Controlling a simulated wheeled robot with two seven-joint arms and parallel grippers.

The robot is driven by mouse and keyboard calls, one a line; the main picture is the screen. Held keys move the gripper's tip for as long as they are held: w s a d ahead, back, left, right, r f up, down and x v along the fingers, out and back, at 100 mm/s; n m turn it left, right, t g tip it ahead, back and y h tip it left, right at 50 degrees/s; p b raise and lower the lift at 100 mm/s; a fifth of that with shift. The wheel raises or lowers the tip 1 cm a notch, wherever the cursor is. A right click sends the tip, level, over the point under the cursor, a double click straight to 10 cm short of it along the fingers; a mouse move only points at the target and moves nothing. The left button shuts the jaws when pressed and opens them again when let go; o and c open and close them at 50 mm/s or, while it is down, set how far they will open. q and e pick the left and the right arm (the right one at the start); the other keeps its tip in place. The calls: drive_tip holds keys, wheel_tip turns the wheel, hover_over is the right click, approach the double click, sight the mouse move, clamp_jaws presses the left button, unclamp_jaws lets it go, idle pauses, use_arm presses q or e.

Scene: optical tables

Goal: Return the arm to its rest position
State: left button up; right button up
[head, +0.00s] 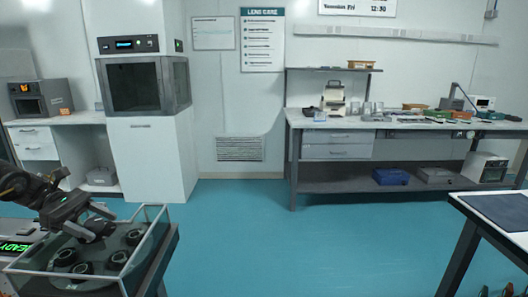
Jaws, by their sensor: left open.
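My left arm comes in at the lower left. Its gripper (95,222) is open at the top of a glass-walled tray (140,262). Several dark round parts (82,268) lie in the tray. Another dark round part (100,227) shows right by the fingers; I cannot tell whether it touches them. My right gripper is out of the picture.
The tray stands on a small table at the lower left, by a green READY display (15,247). A table with a dark mat (500,208) is at the right edge. A long workbench (385,123) stands at the back. Blue floor (300,240) between is clear.

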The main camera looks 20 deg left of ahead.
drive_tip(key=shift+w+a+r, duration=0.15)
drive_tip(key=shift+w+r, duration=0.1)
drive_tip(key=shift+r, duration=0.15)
use_arm(q)
drive_tip(key=shift+r, duration=0.1)
